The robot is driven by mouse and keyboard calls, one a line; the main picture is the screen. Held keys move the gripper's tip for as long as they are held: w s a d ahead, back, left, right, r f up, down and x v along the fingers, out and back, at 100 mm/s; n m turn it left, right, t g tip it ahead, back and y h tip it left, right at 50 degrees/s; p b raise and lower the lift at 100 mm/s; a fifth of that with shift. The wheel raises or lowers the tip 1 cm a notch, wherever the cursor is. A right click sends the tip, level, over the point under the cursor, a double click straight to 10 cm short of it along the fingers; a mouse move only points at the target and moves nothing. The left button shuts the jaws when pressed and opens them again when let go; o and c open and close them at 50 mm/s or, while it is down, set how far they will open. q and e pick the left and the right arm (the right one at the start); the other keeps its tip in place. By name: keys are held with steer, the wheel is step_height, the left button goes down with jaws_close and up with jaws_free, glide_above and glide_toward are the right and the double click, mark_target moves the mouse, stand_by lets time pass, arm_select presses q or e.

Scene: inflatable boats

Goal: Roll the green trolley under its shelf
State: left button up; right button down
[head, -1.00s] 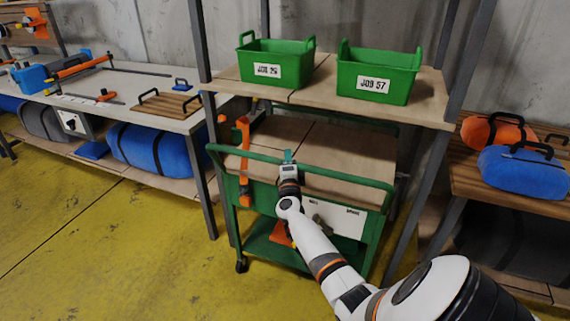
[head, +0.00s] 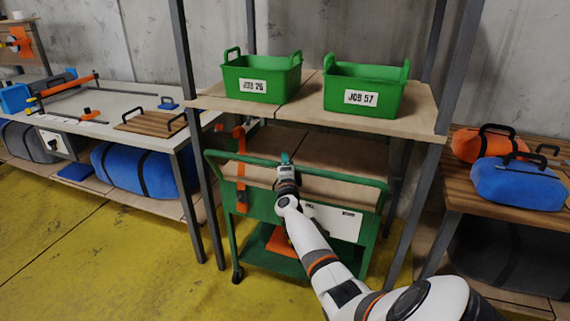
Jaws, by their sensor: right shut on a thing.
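The green trolley (head: 375,232) stands partly beneath the wooden shelf (head: 425,126), between the shelf's dark legs. Its front handle rail and front panel face me and stick out in front of the shelf edge. My right gripper (head: 286,160) is shut on the middle of the green handle rail, and my arm hides part of the front panel. An orange tool (head: 241,165) stands upright at the trolley's left end. My left gripper is not in view.
Two green bins (head: 262,80) and (head: 363,92) stand on the shelf. A table (head: 470,190) with orange and blue bags is at right. Yellow floor (head: 110,250) is clear at front left.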

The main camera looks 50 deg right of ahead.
steer(key=c, duration=1.5)
jaws_free()
steer(key=shift+d+r, duration=0.1)
steer(key=shift+r, duration=0.15)
steer(key=shift+c, duration=0.2)
steer(key=shift+o, duration=1.4)
steer(key=shift+w+d+f, duration=0.1)
steer(key=shift+d+f, duration=0.05)
steer(key=shift+f, duration=0.1)
steer(key=shift+s+a+f, duration=0.1)
steer(key=shift+s+a, duration=0.25)
steer(key=shift+a, duration=0.15)
steer(key=p+v, duration=0.2)
steer(key=v, duration=0.9)
steer(key=shift+d, duration=0.15)
